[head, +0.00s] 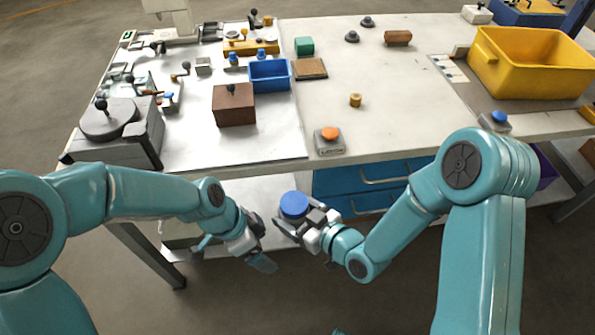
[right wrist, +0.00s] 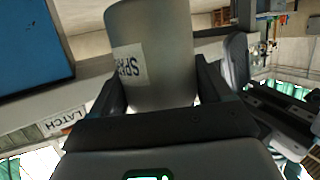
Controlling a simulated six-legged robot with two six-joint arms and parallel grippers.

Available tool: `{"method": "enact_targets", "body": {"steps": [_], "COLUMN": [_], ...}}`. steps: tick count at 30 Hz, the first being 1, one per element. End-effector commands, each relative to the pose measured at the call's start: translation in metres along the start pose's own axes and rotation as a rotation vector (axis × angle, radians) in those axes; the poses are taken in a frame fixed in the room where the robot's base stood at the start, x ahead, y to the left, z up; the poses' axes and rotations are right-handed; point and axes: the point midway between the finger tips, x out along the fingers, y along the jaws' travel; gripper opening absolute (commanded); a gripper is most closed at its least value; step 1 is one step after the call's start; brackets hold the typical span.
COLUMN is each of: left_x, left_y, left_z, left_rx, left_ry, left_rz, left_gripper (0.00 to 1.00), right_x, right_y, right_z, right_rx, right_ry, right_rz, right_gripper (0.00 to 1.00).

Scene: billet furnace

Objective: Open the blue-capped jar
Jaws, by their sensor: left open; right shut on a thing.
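The blue-capped jar (head: 294,205) is in my right gripper (head: 301,226), held in front of the table's front edge with its blue cap facing up toward the head camera. In the right wrist view the jar's grey body (right wrist: 155,85) sits between the two fingers of my right gripper (right wrist: 160,105). A white label with partly hidden dark letters shows on the body. The cap is not visible in that view. My left gripper (head: 262,243) is open and empty, to the left of the jar and slightly lower in the picture, apart from it.
The table (head: 400,90) stands behind both grippers, with blue drawers (head: 370,185) below. An orange button on a grey box (head: 329,141) sits near its front edge. A blue bin (head: 269,76), a brown box (head: 234,104) and a yellow bin (head: 530,65) stand farther back.

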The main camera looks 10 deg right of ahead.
Motion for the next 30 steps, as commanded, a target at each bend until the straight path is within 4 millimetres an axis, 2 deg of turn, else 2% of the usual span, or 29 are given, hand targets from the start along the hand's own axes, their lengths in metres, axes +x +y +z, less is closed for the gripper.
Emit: {"method": "enact_targets", "body": {"steps": [1, 8, 12, 18, 25, 30], "left_x": [-0.016, -0.076, -0.079, -0.089, -0.098, -0.084], "left_y": [0.003, 0.027, 0.009, -0.017, -0.032, -0.036], "left_z": [-0.018, -0.08, -0.103, -0.136, -0.154, -0.148], "left_rx": [0.114, 0.642, 0.917, 1.23, 1.387, 1.399], "left_ry": [0.014, 0.041, -0.076, -0.28, -0.429, -0.446], "left_rz": [0.006, 0.066, 0.096, 0.12, 0.135, 0.141], "left_gripper": [0.87, 0.87, 0.87, 0.87, 0.87, 0.87], "right_x": [0.0, 0.0, 0.0, 0.0, 0.0, 0.0], "right_y": [0.0, 0.0, 0.0, 0.0, 0.0, 0.0], "right_z": [0.0, 0.0, 0.0, -0.001, -0.001, 0.0], "right_rx": [0.0, 0.0, 0.0, 0.0, 0.0, 0.0], "right_ry": [0.001, 0.001, 0.001, 0.001, 0.001, 0.001], "right_rz": [0.0, 0.0, 0.001, 0.001, 0.001, 0.001], "right_gripper": [0.0, 0.0, 0.0, 0.0, 0.0, 0.0]}}
